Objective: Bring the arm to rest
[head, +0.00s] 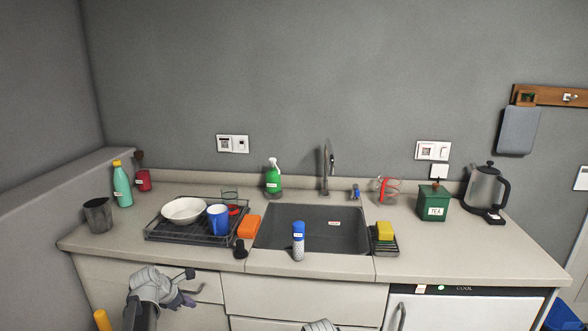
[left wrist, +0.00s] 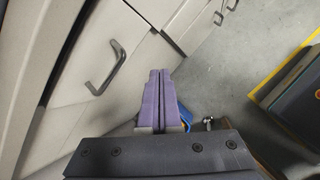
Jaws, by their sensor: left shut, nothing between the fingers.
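My left gripper (head: 186,300) hangs low in front of the cabinet doors below the counter, at the left of the head view. In the left wrist view its purple fingers (left wrist: 163,98) lie side by side, closed, with nothing between them. The fingers point past a dark cabinet handle (left wrist: 106,68) and stand apart from it in the picture. Only a small grey piece of my other arm shows at the bottom edge of the head view; my right gripper is out of view.
The counter (head: 420,262) carries a dish rack (head: 190,240), a blue-capped can (head: 298,242) at the sink's (head: 275,232) front edge, a green tea box (head: 433,203) and a kettle (head: 484,190). A yellow-edged dark object (left wrist: 290,95) stands on the floor; grey floor (left wrist: 228,65) beside it is clear.

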